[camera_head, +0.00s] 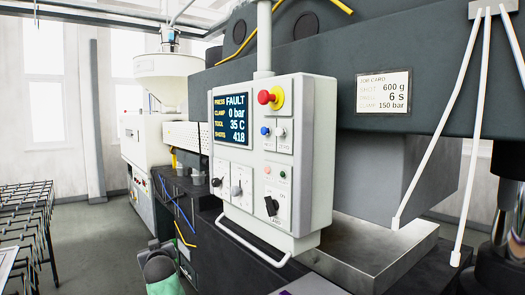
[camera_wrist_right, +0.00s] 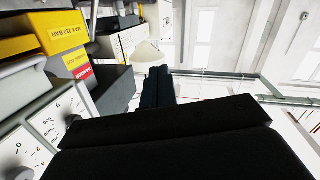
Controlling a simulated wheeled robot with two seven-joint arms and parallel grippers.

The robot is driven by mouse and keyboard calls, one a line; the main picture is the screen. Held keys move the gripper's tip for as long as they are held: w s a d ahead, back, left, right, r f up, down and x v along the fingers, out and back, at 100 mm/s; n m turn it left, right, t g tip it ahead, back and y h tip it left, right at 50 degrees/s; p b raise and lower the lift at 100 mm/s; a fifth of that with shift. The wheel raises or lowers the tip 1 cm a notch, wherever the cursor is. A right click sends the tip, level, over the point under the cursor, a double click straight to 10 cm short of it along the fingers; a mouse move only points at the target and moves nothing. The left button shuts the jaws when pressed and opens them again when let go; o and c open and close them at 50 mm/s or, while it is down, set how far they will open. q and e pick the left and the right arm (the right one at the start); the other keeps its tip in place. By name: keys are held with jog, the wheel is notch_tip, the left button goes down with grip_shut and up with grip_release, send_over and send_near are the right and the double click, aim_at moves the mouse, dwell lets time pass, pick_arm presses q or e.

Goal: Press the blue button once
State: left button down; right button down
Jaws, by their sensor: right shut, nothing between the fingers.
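The blue button (camera_head: 265,131) is a small round knob on the upright front of the light grey control panel (camera_head: 320,160). It sits below the red mushroom knob on its yellow base (camera_head: 271,97) and right of the display (camera_head: 230,113), which reads FAULT. Nothing covers the button in the head view. My right gripper (camera_wrist_right: 158,86) shows in the right wrist view as dark fingers closed together, with nothing between them. The blue button cannot be made out in that view. My left gripper is not seen.
A handle bar (camera_head: 250,240) runs under the panel. White rods (camera_head: 465,130) hang at the right. In the wrist view, dials (camera_wrist_right: 50,125) and yellow blocks (camera_wrist_right: 55,40) are at left.

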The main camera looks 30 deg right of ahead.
aim_at(265, 131)
jog(key=s+d+r+m+t+h, duration=0.1)
jog(key=s+d+r+m+h, duration=0.2)
jog(key=r, duration=0.7)
jog(key=s+d+r+t+h, duration=0.1)
jog(key=s+d+r+h, duration=0.2)
jog(key=r, duration=0.7)
jog(key=s+d+r+m+t+h, duration=0.1)
jog(key=s+d+r+m+h, duration=0.3)
jog(key=r, duration=0.6)
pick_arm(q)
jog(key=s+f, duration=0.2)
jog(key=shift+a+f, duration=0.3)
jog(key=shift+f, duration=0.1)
pick_arm(e)
jog(key=s+d+r+m+g+h, duration=0.2)
jog(key=s+r+h, duration=0.1)
jog(key=s, duration=0.4)
jog(key=s+d+r+m+g+h, duration=0.2)
jog(key=s+r+g+h, duration=0.1)
jog(key=s, duration=0.5)
jog(key=r+h, duration=0.1)
jog(key=h, duration=0.1)
jog(key=shift+d+r+g+h, duration=0.3)
jog(key=shift+d, duration=0.05)
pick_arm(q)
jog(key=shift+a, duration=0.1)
pick_arm(e)
jog(key=shift+d, duration=0.15)
